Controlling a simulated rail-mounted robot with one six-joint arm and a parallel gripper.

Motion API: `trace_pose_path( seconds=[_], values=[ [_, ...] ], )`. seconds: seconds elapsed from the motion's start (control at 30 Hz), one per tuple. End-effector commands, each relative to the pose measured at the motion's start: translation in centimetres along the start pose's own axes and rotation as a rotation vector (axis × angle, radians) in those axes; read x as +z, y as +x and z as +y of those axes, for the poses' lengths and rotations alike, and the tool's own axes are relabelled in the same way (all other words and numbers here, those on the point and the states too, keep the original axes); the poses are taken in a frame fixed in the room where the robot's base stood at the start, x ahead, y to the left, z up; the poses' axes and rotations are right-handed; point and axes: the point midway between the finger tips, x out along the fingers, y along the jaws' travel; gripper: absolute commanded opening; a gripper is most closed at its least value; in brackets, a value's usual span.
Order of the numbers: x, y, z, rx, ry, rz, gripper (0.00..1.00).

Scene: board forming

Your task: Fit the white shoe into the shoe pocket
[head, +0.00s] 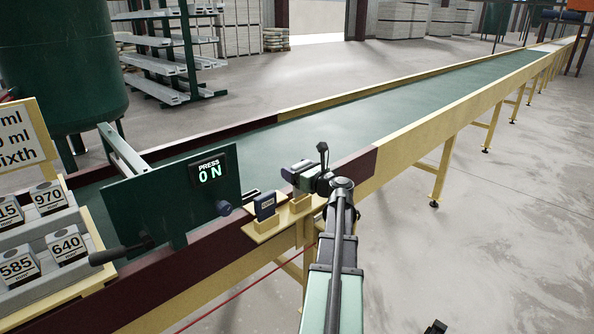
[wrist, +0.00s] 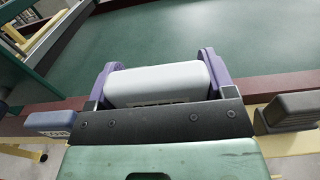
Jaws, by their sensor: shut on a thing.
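The white shoe (wrist: 155,82), a pale rounded block, sits between the two purple fingers of my gripper (wrist: 160,66) in the wrist view. My gripper is shut on it. In the head view my gripper (head: 300,174) is over the near rail of the conveyor, right of the press; the shoe is small and partly hidden there. I cannot make out the shoe pocket for certain in either view.
A blue labelled block (head: 265,206) stands on a yellow ledge (head: 262,234) beside my gripper. A dark grey block (wrist: 293,111) is at right in the wrist view. Numbered blocks (head: 66,244) sit in a rack at left. The green belt (head: 370,110) beyond is clear.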

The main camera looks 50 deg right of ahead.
Motion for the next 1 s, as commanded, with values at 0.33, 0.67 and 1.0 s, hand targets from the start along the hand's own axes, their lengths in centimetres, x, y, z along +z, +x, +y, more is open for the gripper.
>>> trace_pose_path(
  seconds=[0.33,0.67,1.0],
  values=[
    [0.0,0.0,0.0,0.0,0.0,0.0,0.49],
    [-0.2,0.0,0.0,0.0,0.0,0.0,0.49],
    [-1.1,0.0,0.0,0.0,0.0,0.0,0.49]
  ],
)
